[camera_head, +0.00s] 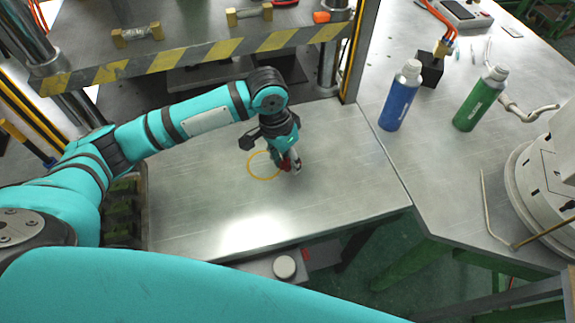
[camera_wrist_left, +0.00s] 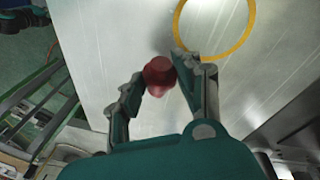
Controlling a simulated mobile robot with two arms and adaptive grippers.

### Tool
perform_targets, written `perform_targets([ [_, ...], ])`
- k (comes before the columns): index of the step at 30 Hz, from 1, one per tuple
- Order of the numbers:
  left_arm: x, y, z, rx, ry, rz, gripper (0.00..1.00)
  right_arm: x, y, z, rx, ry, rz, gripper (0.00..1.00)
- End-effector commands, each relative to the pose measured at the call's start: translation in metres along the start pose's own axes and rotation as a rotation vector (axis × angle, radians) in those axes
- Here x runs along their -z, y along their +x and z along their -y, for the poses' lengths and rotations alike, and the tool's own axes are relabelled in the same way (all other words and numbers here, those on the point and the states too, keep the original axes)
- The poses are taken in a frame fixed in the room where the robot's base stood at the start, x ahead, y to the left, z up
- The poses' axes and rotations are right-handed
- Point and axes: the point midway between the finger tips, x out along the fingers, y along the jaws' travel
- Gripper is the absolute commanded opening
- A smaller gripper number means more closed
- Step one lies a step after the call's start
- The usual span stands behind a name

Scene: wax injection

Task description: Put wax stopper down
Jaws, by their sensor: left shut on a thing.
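The wax stopper is a small dark red piece in the head view (camera_head: 285,161) and in the left wrist view (camera_wrist_left: 159,74). My left gripper (camera_head: 291,165) is shut on it; the two fingers show on either side of it in the left wrist view (camera_wrist_left: 158,80). The gripper points down over the grey metal table (camera_head: 200,200). A thin yellow ring (camera_head: 250,170) is marked on the table; the stopper appears close beside it. I cannot tell whether the stopper touches the table. My right gripper is not in view.
A press with a yellow-black striped edge (camera_head: 200,58) stands behind the arm. A blue bottle (camera_head: 400,97) and a green bottle (camera_head: 480,100) stand on the right table. A round white piece (camera_head: 284,267) is below the front edge. The table around the ring is clear.

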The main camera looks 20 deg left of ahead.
Motion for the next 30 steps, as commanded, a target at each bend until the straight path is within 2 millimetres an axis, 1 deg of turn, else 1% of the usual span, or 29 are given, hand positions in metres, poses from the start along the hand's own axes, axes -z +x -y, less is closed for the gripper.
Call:
perform_targets([
  [6, -0.004, 0.028, 0.004, 0.0, -0.001, 0.004, 0.05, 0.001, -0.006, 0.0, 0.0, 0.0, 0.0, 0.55],
  [18, -0.005, 0.034, 0.004, 0.0, 0.0, 0.001, 0.05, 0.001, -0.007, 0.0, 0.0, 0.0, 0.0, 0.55],
  [19, -0.004, 0.034, 0.004, 0.0, 0.0, 0.001, 0.37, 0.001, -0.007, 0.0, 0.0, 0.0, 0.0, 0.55],
  [21, -0.004, 0.034, 0.004, 0.0, 0.0, 0.001, 0.46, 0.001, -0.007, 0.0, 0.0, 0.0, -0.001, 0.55],
  [24, -0.004, 0.034, 0.004, 0.0, 0.0, 0.001, 0.57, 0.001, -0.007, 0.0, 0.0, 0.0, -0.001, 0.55],
  [30, -0.004, 0.034, 0.004, 0.001, 0.0, 0.001, 0.57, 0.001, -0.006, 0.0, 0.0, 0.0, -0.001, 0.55],
])
